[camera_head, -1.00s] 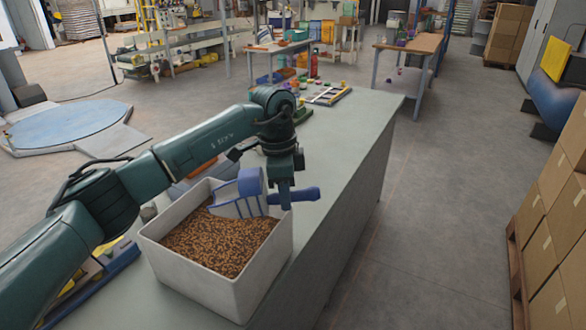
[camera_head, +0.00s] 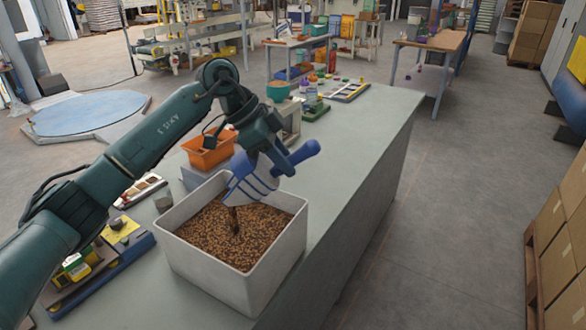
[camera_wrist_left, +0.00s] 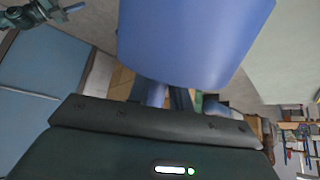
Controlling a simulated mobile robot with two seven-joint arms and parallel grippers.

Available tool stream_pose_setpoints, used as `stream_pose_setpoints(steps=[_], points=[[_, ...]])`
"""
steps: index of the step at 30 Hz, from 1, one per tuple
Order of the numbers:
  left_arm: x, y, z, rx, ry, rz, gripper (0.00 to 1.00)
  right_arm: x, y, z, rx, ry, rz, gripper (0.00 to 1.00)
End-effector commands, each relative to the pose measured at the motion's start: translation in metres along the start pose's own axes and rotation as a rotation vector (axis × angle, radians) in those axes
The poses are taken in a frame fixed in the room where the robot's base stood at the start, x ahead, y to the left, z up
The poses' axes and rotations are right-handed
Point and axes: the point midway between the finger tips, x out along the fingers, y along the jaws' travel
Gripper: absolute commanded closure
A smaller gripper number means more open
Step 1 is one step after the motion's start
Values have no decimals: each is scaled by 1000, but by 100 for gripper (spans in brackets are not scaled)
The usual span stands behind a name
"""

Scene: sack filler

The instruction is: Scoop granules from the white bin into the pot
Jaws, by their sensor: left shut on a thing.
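The white bin (camera_head: 277,270) stands on the bench, part-filled with brown granules (camera_head: 215,234). My left gripper (camera_head: 280,163) is shut on the handle of a blue scoop (camera_head: 248,183), above the bin's back edge. The scoop is tilted, its mouth down over the bin, and a dark stream of granules falls from it onto the heap. The scoop's blue body fills the top of the left wrist view (camera_wrist_left: 195,40). A teal bowl-like vessel (camera_head: 278,92) stands behind the arm; I cannot tell whether it is the pot.
An orange bin (camera_head: 208,152) stands behind the white bin. Bottles and a sorting tray (camera_head: 348,91) sit at the far end. The bench's right side is clear.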

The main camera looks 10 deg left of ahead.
Motion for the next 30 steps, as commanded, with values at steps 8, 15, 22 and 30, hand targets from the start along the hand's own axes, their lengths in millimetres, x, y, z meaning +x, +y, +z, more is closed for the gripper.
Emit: stream_pose_setpoints(steps=[8,15,22,30], points=[[-27,0,8,-2,199,-1,100,0,0,-1,0,1,0,64],[-40,0,23,1,367,-3,100,20,-6,9,5,64,-18,64],[-68,0,31,-3,515,0,100,16,-9,1,1,76,-27,64],[-88,0,48,-3,693,0,100,17,-10,2,0,81,-30,64]])
